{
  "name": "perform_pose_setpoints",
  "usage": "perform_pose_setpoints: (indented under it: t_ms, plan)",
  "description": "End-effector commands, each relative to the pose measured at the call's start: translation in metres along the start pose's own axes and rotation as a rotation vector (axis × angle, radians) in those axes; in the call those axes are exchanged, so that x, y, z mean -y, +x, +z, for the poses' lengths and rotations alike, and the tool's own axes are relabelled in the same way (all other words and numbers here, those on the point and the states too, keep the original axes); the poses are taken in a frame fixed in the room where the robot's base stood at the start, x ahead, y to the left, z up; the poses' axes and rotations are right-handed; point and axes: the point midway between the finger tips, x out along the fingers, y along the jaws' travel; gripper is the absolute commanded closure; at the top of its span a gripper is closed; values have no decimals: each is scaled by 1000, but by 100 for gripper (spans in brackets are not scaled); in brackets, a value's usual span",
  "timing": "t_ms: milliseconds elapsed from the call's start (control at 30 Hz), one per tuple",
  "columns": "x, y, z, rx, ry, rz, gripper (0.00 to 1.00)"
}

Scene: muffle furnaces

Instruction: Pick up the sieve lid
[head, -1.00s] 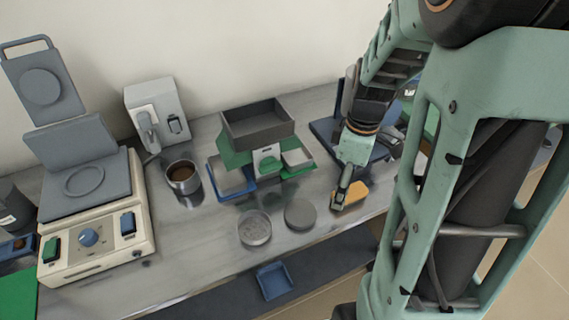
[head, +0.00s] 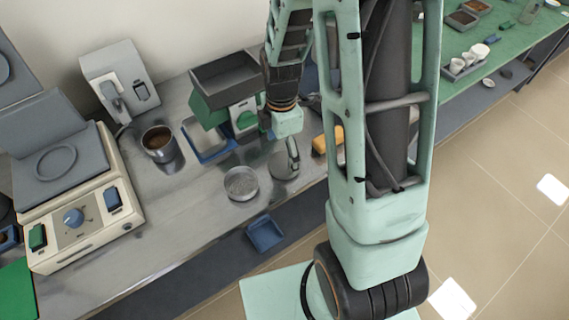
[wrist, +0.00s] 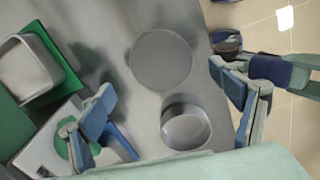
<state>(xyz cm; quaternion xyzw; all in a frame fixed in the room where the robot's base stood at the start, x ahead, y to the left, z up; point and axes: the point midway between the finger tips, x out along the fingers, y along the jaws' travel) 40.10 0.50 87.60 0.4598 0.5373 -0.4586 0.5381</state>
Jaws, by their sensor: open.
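The sieve lid (head: 281,170) is a plain round grey disc lying flat on the metal bench in the head view, partly hidden by my gripper (head: 292,153). In the wrist view the lid (wrist: 160,60) lies in full sight, above centre.
A balance (head: 243,117) with a dark tray (head: 236,76) stands behind. An orange block (head: 328,139) lies right of the lid. A metal cup (head: 158,144) and a hotplate-like device (head: 75,215) stand left. A blue tray (head: 265,233) lies below the bench's front edge.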

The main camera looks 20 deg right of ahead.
Motion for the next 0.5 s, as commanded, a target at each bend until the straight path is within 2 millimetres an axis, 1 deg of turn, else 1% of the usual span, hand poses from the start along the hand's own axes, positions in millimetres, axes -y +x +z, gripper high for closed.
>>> perform_pose_setpoints:
  t_ms: [33, 100, 200, 300, 500]
  plan:
    - [3, 8, -1, 0, -2, -7, 15]
    - [5, 19, -1, 0, -2, -7, 15]
    - [4, 31, -1, -1, 0, -5, 15]
    - [4, 38, 0, 0, -1, -3, 15]
    - [3, 40, 0, 0, -1, 0, 15]
